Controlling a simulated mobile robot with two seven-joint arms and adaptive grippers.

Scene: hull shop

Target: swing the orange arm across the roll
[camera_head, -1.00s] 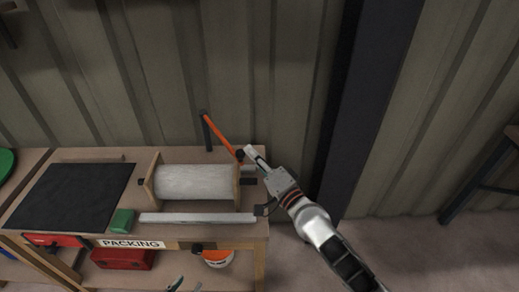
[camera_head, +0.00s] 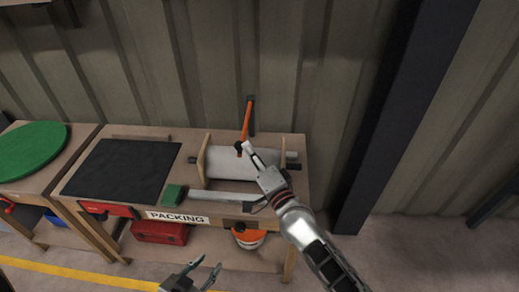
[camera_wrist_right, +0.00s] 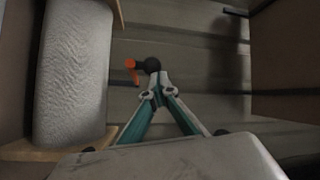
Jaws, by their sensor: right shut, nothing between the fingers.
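The orange arm (camera_head: 246,120) slopes down from a dark post (camera_head: 252,112) behind the bench to a black knob (camera_head: 239,148) above the back of the roll. The pale roll (camera_head: 226,165) lies between two wooden end plates; it also shows at left in the right wrist view (camera_wrist_right: 72,75). My right gripper (camera_head: 248,148) is shut and empty, its tips just right of the knob. In the wrist view the tips (camera_wrist_right: 157,86) are right by the black knob (camera_wrist_right: 152,65); contact is unclear. My left gripper (camera_head: 207,274) is open and empty, low in front of the bench.
The bench holds a black mat (camera_head: 122,168), a green block (camera_head: 172,193) and a pale bar (camera_head: 222,199) before the roll. A PACKING label (camera_head: 178,217) is on its front edge. A red box (camera_head: 160,232) and orange-white bucket (camera_head: 248,238) sit below.

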